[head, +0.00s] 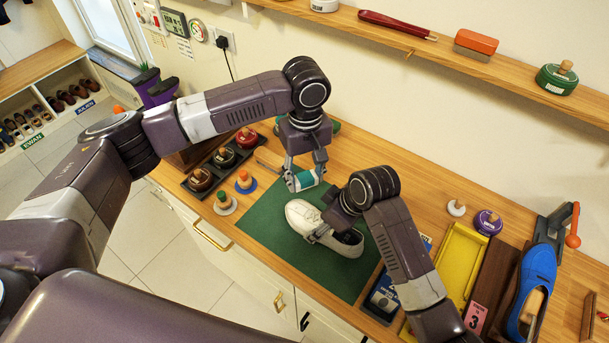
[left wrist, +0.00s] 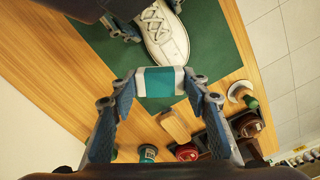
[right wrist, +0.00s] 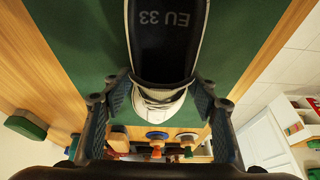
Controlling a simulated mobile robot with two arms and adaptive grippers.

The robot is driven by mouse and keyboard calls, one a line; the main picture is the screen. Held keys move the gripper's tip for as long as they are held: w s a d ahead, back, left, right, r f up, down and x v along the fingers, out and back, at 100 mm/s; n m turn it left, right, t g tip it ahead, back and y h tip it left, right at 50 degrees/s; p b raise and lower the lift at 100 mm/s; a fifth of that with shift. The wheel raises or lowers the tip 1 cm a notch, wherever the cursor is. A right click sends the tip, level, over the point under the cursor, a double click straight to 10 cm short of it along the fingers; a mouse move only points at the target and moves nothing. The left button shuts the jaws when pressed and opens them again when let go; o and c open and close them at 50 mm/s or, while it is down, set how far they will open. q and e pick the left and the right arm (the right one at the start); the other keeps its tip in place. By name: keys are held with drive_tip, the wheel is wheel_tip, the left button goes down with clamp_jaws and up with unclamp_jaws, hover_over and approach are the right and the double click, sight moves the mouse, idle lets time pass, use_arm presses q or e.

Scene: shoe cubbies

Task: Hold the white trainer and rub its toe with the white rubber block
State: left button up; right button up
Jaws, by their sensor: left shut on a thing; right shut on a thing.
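The white trainer (head: 300,214) lies on the green mat (head: 265,223), toe pointing left in the head view. My right gripper (head: 328,230) is shut on the trainer's sides, partly hidden by its own arm. In the right wrist view the trainer (right wrist: 160,105) sits between the fingers, with "EU 33" on its insole. My left gripper (head: 304,181) is shut on the white rubber block (left wrist: 161,82), which has a teal band. The block is close to the trainer's toe (left wrist: 172,55); I cannot tell whether they touch.
Polish tins (head: 225,157) stand in a dark tray at the left. A yellow tray (head: 460,262) and a blue shoe (head: 535,285) are at the right. A shelf (head: 415,42) runs above the bench.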

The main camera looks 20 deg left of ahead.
sight(301, 205)
use_arm(q)
drive_tip(key=n, duration=0.4)
drive_tip(key=shift+r+n, duration=0.2)
drive_tip(key=shift+n, duration=0.1)
drive_tip(key=shift+a+n, duration=0.1)
drive_tip(key=shift+n, duration=0.7)
drive_tip(key=shift+f, duration=3.45)
drive_tip(key=shift+s+a+f, duration=0.25)
drive_tip(key=shift+s+f, duration=0.2)
drive_tip(key=shift+s, duration=0.1)
drive_tip(key=shift+c, duration=0.9)
drive_tip(key=shift+s+a, duration=0.25)
drive_tip(key=shift+s, duration=0.45)
drive_tip(key=shift+s+a, duration=0.3)
drive_tip(key=shift+s, duration=0.45)
drive_tip(key=shift+s+a, duration=0.25)
drive_tip(key=shift+s, duration=0.45)
drive_tip(key=shift+w+d+r, duration=0.1)
drive_tip(key=shift+w+d, duration=0.25)
drive_tip(key=shift+w, duration=0.55)
drive_tip(key=shift+w+d+f, duration=0.1)
drive_tip(key=shift+w+d, duration=0.25)
drive_tip(key=shift+w, duration=0.55)
drive_tip(key=shift+w+d+r, duration=0.1)
drive_tip(key=shift+w+d, duration=0.25)
drive_tip(key=shift+w, duration=0.55)
drive_tip(key=shift+r, duration=3.95)
